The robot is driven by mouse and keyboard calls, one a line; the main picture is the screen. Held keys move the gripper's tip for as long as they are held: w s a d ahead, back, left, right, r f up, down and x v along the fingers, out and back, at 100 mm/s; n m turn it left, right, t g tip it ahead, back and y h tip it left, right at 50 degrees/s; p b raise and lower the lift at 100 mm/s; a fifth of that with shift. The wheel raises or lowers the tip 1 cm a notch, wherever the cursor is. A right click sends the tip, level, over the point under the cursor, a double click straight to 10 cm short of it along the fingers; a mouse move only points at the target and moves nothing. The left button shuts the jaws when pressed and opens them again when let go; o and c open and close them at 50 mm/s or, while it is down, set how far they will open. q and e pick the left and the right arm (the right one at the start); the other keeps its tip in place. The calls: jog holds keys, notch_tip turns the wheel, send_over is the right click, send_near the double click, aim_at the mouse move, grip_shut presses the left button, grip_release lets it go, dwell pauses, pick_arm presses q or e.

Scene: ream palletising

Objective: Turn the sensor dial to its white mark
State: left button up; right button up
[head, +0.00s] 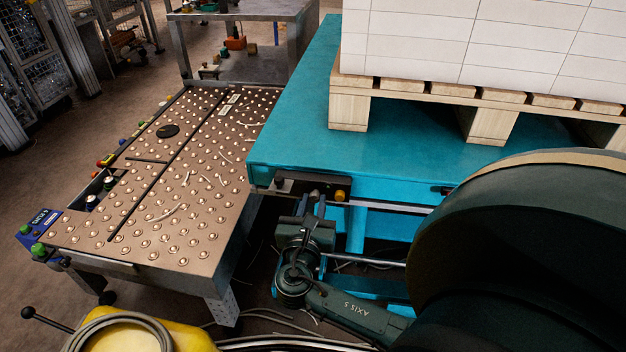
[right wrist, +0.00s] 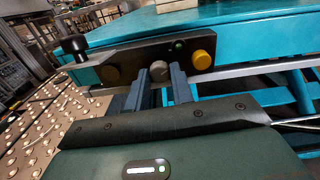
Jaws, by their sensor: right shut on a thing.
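The sensor dial (right wrist: 159,71) is a small grey round knob on a dark panel (right wrist: 133,62) at the edge of the teal lift table. In the right wrist view my right gripper (right wrist: 159,76) has its two fingers on either side of the dial, shut on it. In the head view my right gripper (head: 315,203) reaches up to the panel under the table's corner. The fingers and the small size hide the dial's pointer; I cannot make out the white mark. My left gripper is not in view.
A yellow button (right wrist: 202,60) and a green light (right wrist: 180,45) sit right of the dial; a black knob (right wrist: 75,45) sticks out at left. The ball-transfer table (head: 160,215) stands left. A pallet (head: 349,110) of white reams stands on the teal table (head: 290,125).

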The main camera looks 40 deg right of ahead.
jog(key=shift+r, duration=0.1)
jog(key=o, duration=1)
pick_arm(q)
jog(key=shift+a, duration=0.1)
